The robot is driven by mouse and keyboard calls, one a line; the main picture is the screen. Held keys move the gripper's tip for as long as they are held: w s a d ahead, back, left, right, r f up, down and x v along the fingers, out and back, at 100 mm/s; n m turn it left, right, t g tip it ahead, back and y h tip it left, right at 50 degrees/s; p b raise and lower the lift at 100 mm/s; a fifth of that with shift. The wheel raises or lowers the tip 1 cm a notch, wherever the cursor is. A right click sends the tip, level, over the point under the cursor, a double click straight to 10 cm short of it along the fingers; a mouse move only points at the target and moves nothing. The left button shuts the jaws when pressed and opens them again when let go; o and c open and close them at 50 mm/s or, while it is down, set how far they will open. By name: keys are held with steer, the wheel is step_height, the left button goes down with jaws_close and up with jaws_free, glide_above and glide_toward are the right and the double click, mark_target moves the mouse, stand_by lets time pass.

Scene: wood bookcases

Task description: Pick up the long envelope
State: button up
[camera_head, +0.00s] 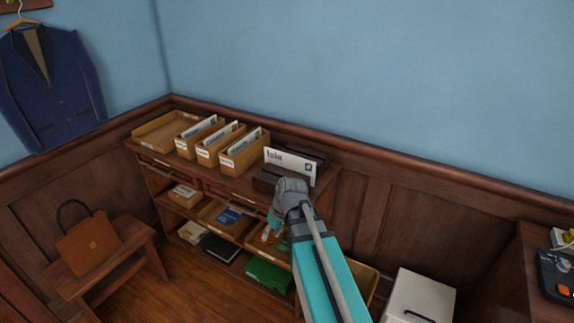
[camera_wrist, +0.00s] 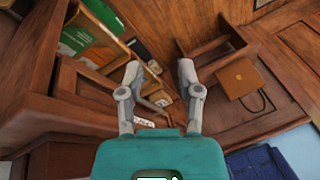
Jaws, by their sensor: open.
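A long white envelope (camera_head: 290,164) with dark print and a small stamp stands upright in a dark wooden holder (camera_head: 264,181) at the right end of the bookcase top. My gripper (camera_head: 272,223) is in front of the bookcase, just below and in front of the envelope, apart from it. In the wrist view my gripper (camera_wrist: 158,72) has its two fingers spread with nothing between them. The wrist view looks across the bookcase front to the floor and bench; I cannot make out the envelope there.
Several wooden boxes of envelopes (camera_head: 243,152) stand left of the holder, beside an empty-looking tray (camera_head: 160,131). The shelves below hold folders and boxes. A brown bag (camera_head: 89,245) sits on a bench (camera_head: 130,245) at the left. A white cabinet (camera_head: 420,297) stands at lower right.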

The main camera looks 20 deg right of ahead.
steer(key=w+d+r+n+t+y+p, duration=0.1)
steer(key=w+d+r, duration=0.1)
steer(key=w+d, duration=0.1)
steer(key=w+d+r+n+t+y+p, duration=0.1)
steer(key=w+d+r, duration=0.2)
steer(key=w+d+r+n+t+y+p, duration=0.1)
steer(key=w+d+r+t, duration=0.1)
steer(key=w+d+r, duration=0.1)
steer(key=shift+d+y, duration=0.3)
steer(key=shift+d, duration=0.3)
steer(key=w+d+r+n+t+p, duration=0.1)
steer(key=w+d+r+t, duration=0.1)
steer(key=d+r, duration=0.2)
steer(key=w+d+r+n+t+y+p, duration=0.1)
steer(key=w+d+r+t, duration=0.1)
steer(key=d, duration=0.8)
step_height(320, 180, up, 2)
steer(key=shift+r+t, duration=0.2)
steer(key=shift+t, duration=0.5)
steer(key=shift+w, duration=0.1)
steer(key=b, duration=0.3)
glide_toward(289, 166)
steer(key=shift+w+a+r, duration=0.5)
steer(key=shift+w+r, duration=0.25)
steer(key=shift+r, duration=0.1)
steer(key=shift+w+a+r, duration=0.5)
steer(key=shift+w+r, duration=0.2)
steer(key=shift+r, duration=0.15)
steer(key=shift+b+x, duration=1.15)
steer(key=shift+x, duration=1.45)
